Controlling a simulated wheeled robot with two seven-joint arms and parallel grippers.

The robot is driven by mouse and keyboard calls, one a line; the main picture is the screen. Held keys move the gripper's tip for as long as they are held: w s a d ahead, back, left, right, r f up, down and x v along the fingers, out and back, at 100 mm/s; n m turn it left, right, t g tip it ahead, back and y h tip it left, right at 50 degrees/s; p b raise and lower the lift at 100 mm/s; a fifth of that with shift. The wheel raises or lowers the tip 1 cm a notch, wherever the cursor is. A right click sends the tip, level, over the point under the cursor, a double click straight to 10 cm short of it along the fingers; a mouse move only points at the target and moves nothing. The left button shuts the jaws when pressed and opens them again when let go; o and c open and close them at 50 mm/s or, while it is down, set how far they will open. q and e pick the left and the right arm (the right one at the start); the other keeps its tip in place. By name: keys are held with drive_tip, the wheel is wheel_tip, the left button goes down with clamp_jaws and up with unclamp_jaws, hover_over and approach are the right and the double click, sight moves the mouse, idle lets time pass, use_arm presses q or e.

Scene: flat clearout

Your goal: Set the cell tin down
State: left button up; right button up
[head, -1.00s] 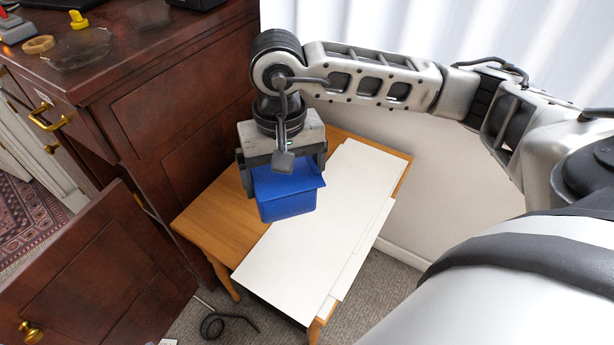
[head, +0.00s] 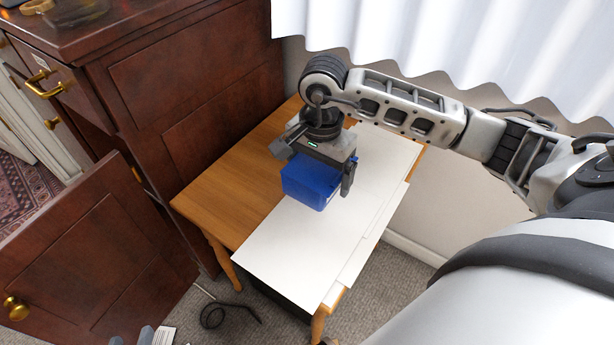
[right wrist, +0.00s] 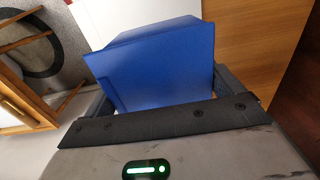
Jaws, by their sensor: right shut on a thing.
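The cell tin (head: 310,186) is a blue box with a lid. My right gripper (head: 322,170) is shut on it from above, a finger on each side. The tin is over the white sheets on the small wooden table (head: 225,200); I cannot tell whether its underside touches them. In the right wrist view, the tin (right wrist: 160,65) fills the space between the fingers and hides what is beneath it. Grey tips at the bottom edge of the head view appear to be my left gripper (head: 132,339); its jaws are mostly cut off.
White sheets (head: 290,255) cover much of the table; bare wood shows along its left side. A dark wooden cabinet (head: 195,100) stands close on the left, its door (head: 100,255) open. A white curtain (head: 450,50) hangs behind. A black cable (head: 225,315) lies on the carpet.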

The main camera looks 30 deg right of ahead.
drive_tip(key=w+f, duration=0.2)
drive_tip(key=w+d+f, duration=0.1)
drive_tip(key=w+f, duration=0.1)
drive_tip(key=w+f+b, duration=0.1)
drive_tip(key=w+f, duration=0.1)
drive_tip(key=shift+w+d+f, duration=0.25)
drive_tip(key=shift+w+d, duration=0.05)
drive_tip(key=shift+d, duration=0.1)
drive_tip(key=shift+w+f, duration=0.15)
drive_tip(key=shift+f, duration=1.5)
drive_tip(key=shift+f+b, duration=0.15)
drive_tip(key=shift+b, duration=0.2)
drive_tip(key=o, duration=1)
drive_tip(key=shift+o, duration=0.2)
